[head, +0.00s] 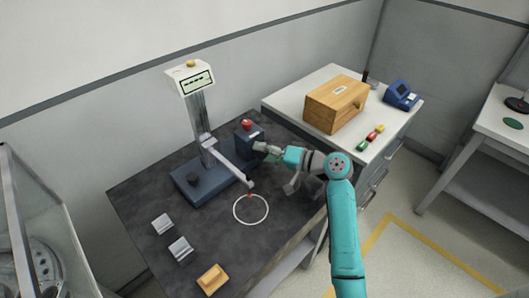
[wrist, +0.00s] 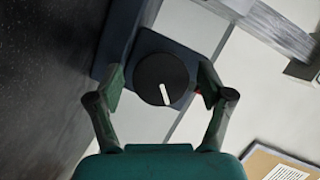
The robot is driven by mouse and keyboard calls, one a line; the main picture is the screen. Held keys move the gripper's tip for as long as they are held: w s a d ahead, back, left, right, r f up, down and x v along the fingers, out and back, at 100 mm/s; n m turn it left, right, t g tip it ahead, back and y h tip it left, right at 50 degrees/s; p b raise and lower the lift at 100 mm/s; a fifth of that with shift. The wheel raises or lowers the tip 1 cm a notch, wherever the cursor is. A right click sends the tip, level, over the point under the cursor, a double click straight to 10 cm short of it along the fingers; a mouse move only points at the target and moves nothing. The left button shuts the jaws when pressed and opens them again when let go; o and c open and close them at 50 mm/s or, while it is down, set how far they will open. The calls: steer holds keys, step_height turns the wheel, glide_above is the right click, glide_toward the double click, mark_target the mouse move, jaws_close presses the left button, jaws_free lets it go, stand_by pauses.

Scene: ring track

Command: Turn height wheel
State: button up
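The height wheel (wrist: 162,79) is a round black knob with a white mark, on a face of a dark blue box, in the wrist view. The same box (head: 243,137) shows in the head view on the dark table, just right of the measuring stand (head: 202,122). My gripper (wrist: 160,84) is open, one finger on each side of the wheel, with gaps visible on both sides. In the head view my gripper (head: 264,149) is at the right side of the box.
A red button (head: 247,124) tops the box. A white ring (head: 237,217) is marked on the table, with grey blocks (head: 180,248) and an orange block (head: 212,279) nearby. A wooden box (head: 335,104) stands on the white cabinet behind my arm.

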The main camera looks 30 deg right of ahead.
steer(key=v, duration=1.2)
steer(key=w+a+n+h, duration=0.1)
steer(key=w+a+n, duration=0.1)
steer(key=w+n, duration=0.1)
steer(key=w+a+f+n+h, duration=0.1)
steer(key=w+a+n+h, duration=0.1)
steer(key=w, duration=0.1)
steer(key=w+a+f+n+h, duration=0.1)
steer(key=w+a+n+h, duration=0.1)
steer(key=w+a+n, duration=0.1)
steer(key=shift+w+n, duration=0.3)
steer(key=shift+w, duration=0.25)
stand_by(0.4)
